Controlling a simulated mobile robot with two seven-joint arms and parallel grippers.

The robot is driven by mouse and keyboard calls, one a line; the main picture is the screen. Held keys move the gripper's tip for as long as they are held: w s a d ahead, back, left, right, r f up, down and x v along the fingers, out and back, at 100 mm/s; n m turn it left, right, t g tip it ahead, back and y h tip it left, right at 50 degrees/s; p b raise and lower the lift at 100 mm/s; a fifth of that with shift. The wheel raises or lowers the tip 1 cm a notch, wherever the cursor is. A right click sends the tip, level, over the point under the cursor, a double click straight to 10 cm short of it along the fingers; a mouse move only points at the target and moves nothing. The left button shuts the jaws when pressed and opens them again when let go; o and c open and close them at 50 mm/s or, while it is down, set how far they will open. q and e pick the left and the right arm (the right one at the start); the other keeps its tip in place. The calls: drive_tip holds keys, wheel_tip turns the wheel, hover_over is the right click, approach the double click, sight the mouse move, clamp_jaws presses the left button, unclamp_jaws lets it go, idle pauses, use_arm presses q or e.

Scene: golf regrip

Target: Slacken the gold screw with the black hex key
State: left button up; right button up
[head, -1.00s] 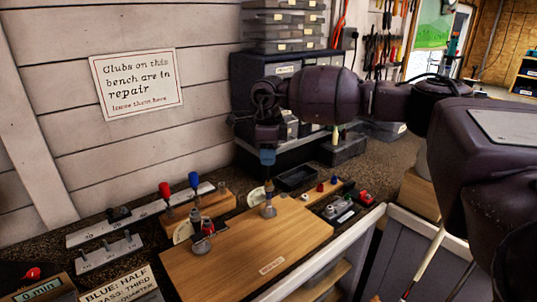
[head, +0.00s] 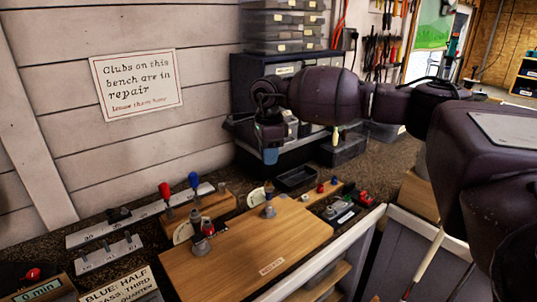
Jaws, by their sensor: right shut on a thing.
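My right gripper (head: 270,156) points straight down above the wooden board, with blue at its fingertips. It is shut on what I take to be the black hex key; fingers and distance hide most of it. Directly below stands a small grey post fixture (head: 269,209) with a pale dial disc behind it. The gold screw seems to belong to this fixture, but it is too small to make out. I cannot tell whether the key touches it. My left gripper is not in view.
A second fixture (head: 201,244) with a red part stands on the left of the board (head: 240,262). A black tray (head: 296,179) and stacked drawers (head: 285,32) lie behind.

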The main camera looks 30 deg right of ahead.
drive_tip(key=shift+r, duration=0.55)
drive_tip(key=shift+r+p, duration=0.4)
drive_tip(key=shift+p, duration=0.1)
drive_tip(key=shift+r, duration=0.25)
drive_tip(key=shift+r, duration=0.1)
clamp_jaws()
